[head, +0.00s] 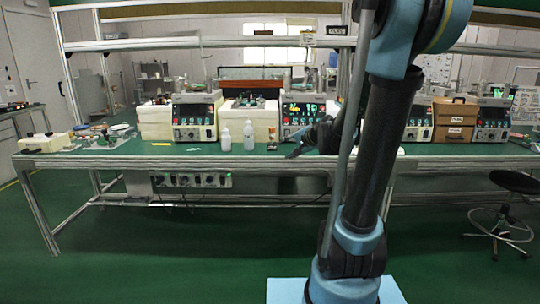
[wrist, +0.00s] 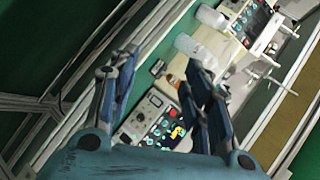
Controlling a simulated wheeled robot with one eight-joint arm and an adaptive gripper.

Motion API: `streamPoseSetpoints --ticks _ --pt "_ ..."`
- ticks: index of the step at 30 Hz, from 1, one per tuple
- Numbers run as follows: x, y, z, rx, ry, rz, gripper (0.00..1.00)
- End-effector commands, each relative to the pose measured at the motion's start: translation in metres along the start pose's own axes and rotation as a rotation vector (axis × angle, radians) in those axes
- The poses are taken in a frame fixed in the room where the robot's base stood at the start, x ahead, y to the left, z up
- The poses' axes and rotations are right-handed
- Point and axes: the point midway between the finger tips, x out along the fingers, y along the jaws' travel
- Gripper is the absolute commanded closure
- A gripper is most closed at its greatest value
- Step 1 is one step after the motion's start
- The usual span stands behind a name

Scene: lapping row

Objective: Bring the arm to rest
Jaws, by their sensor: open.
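My arm (head: 385,150) rises in front of the bench in the head view, its dark tube and blue joints crossing the right-middle of the picture. My gripper (head: 298,148) shows partly behind the arm, low over the front of the green bench (head: 270,156). In the wrist view my gripper (wrist: 160,78) has its blue-grey fingers spread apart, with nothing held between them. Beyond the fingers, a lapping machine's control panel (wrist: 150,125) and white bottles are visible.
Two white bottles (head: 248,135) (head: 225,139) and a small dark-and-orange item (head: 272,147) stand left of my gripper. Lapping machines (head: 194,117) line the bench. Brown drawers (head: 455,118) stand right. A dark stool (head: 513,182) is at far right. The floor is clear before the bench.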

Motion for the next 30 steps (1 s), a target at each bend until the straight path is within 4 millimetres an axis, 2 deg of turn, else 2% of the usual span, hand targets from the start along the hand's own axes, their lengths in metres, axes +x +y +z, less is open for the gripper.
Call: streamPoseSetpoints --ticks 1,6,15,24,30 --pt "-0.01 0.008 0.011 -0.042 -0.016 0.032 0.55" --pt "-0.041 0.039 0.043 -0.184 -0.073 0.145 0.55" --pt "-0.099 0.105 0.091 -0.414 -0.184 0.355 0.55" --pt "-0.162 0.18 0.129 -0.612 -0.308 0.575 0.55" --pt "-0.201 0.224 0.146 -0.713 -0.388 0.709 0.55"
